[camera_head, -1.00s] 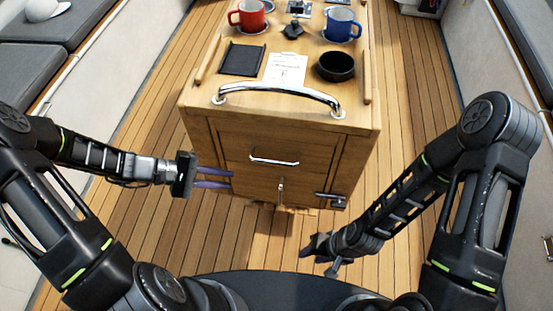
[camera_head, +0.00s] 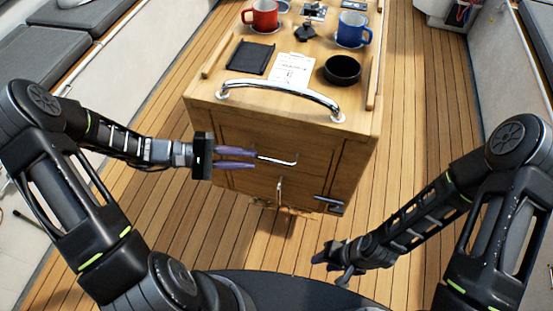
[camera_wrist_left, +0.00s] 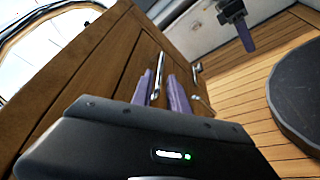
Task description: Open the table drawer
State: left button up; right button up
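The wooden table (camera_head: 205,120) has a drawer front (camera_head: 310,145) below its top, with a horizontal silver handle (camera_head: 280,160). My left gripper (camera_head: 254,159) is at the left end of this handle, its two purple fingers apart, one above the other. In the left wrist view the handle (camera_wrist_left: 159,72) shows beyond and between the open fingers (camera_wrist_left: 161,88); I cannot tell whether they touch it. The drawer appears closed. My right gripper (camera_head: 322,257) hangs low in front of the table, away from it; its fingers are too small and dark to judge.
A curved chrome rail (camera_head: 280,90) spans the table's front edge. A lower vertical handle (camera_head: 279,190) and a dark latch (camera_head: 329,204) are below the drawer. A black bowl (camera_head: 342,70), red mug (camera_head: 263,15) and blue mug (camera_head: 352,29) stand on top. Bare floor surrounds the table.

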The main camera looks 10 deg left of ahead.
aim_at(269, 160)
pick_arm(q)
jog(key=shift+p+x, duration=0.8)
jog(key=shift+x, duration=3.15)
jog(key=shift+c, duration=0.2)
grip_shut()
